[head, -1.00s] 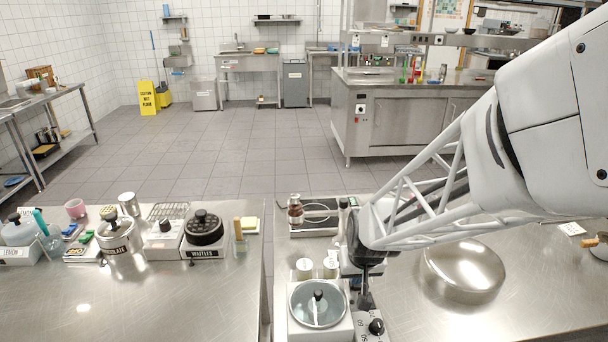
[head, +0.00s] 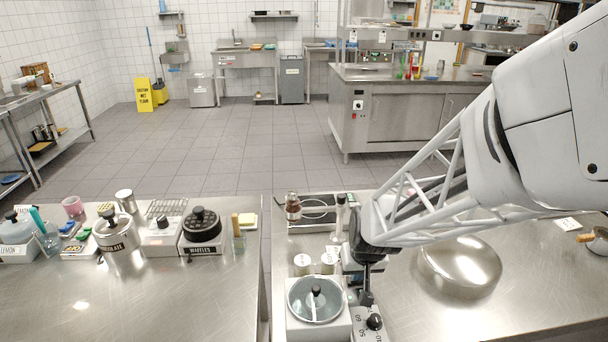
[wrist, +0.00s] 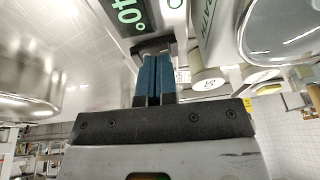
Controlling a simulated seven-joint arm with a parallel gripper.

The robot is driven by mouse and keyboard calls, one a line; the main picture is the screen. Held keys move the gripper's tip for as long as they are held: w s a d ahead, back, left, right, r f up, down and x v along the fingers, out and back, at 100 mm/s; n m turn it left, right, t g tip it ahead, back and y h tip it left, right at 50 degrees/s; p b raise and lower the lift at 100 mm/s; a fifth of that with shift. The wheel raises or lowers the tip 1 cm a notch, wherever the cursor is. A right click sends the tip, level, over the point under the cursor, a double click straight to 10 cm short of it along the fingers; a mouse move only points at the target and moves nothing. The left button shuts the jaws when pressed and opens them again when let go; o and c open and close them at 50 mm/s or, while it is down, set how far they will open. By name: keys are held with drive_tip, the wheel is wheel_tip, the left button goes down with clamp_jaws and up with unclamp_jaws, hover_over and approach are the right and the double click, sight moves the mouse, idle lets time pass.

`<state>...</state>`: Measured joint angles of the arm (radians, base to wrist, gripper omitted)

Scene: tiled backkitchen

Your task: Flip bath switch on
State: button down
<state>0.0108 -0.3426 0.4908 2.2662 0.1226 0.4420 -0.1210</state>
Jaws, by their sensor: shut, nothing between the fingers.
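The bath (head: 303,333) is a white unit with a round glass-lidded bowl, at the front centre of the head view. Its side panel (head: 358,329) carries a dark knob (head: 374,322) with numbers around it. In the wrist view, a dark display with green digits (wrist: 130,14) lies just beyond my fingers, and part of the bath's lettering (wrist: 206,14) is beside it. My gripper (head: 366,298) points down at the bath's right side, behind the knob. In the wrist view, its blue fingers (wrist: 153,65) are together and empty, with their tips at a dark piece. I cannot tell the switch's position.
Two white-lidded jars (head: 302,263) stand behind the bath. A shiny metal dome (head: 458,265) is to the right under my arm. A bottle (head: 293,206) stands farther back. A gap separates this counter from the left one, which holds a waffle maker (head: 203,229).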

drive_tip(key=shift+r, duration=0.1)
idle(0.4)
drive_tip(key=shift+r, duration=0.75)
wheel_tip(320, 180, up, 12)
drive_tip(key=s+a, duration=0.2)
drive_tip(key=shift+s+a+f, duration=0.15)
drive_tip(key=shift+s+a, duration=0.15)
drive_tip(key=shift+s, duration=0.1)
drive_tip(key=shift+s, duration=0.1)
drive_tip(key=s+d+r, duration=0.1)
drive_tip(key=s+r, duration=0.1)
drive_tip(key=s, duration=0.6)
drive_tip(key=s+d+r, duration=0.2)
drive_tip(key=s, duration=0.6)
drive_tip(key=shift+d+g+h, duration=0.2)
drive_tip(key=shift+g+h, duration=0.2)
idle(1.4)
